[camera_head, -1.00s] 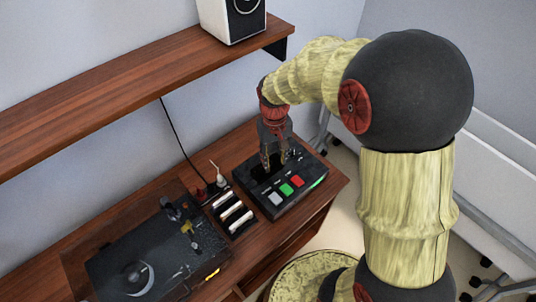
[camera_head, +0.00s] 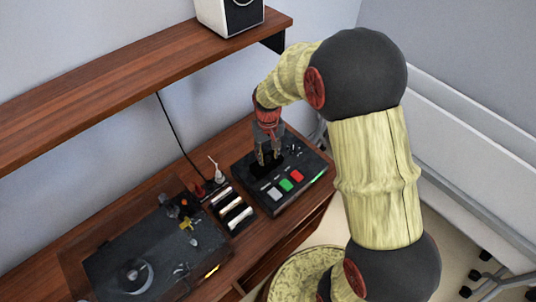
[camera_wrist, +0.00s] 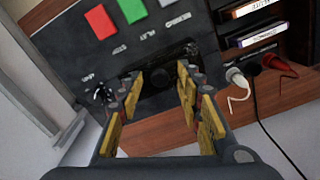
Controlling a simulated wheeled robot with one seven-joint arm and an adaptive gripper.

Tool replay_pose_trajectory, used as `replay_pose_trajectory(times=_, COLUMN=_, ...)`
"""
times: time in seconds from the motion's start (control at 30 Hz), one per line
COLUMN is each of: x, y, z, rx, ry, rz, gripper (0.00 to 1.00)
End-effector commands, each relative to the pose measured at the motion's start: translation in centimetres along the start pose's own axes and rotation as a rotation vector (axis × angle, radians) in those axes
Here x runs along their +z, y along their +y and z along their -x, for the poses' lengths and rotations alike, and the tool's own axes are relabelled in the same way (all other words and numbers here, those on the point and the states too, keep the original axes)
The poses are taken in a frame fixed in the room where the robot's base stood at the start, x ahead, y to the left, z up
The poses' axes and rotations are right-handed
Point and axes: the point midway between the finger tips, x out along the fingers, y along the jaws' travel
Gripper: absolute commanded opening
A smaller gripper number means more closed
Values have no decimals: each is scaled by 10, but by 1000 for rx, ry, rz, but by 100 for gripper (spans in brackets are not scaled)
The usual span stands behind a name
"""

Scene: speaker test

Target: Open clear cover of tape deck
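The tape deck (camera_head: 293,203) is a flat black box at the right end of the wooden desk, with grey, green and red buttons along its front. It also fills the upper part of the wrist view (camera_wrist: 75,45), where a dark cassette bay (camera_wrist: 168,62) shows behind my fingers. I cannot make out the clear cover apart from this dark bay. My gripper (camera_head: 269,158) points down over the back part of the deck, at the bay. Its yellow-padded fingers (camera_wrist: 160,88) are apart with nothing visible between them. I cannot tell whether the fingertips touch the deck.
Several cassettes (camera_head: 232,210) stand in a dark rack left of the deck. White and red plugs (camera_head: 217,174) with cables rise behind the rack. A turntable (camera_head: 140,258) sits further left. A wooden shelf (camera_head: 140,88) with a white speaker (camera_head: 228,14) hangs above the desk.

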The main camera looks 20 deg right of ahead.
Motion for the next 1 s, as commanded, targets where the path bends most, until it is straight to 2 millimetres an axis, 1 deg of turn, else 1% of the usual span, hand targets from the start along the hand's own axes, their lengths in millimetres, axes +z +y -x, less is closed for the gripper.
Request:
replay_pose_trajectory(times=0.2, x=0, y=0, z=0, rx=0, ry=0, rz=0, gripper=35)
replay_pose_trajectory(times=0.8, x=0, y=0, z=0, rx=0, ry=0, rz=0, gripper=1)
replay_pose_trajectory(times=1.0, x=0, y=0, z=0, rx=0, ry=0, rz=0, gripper=0)
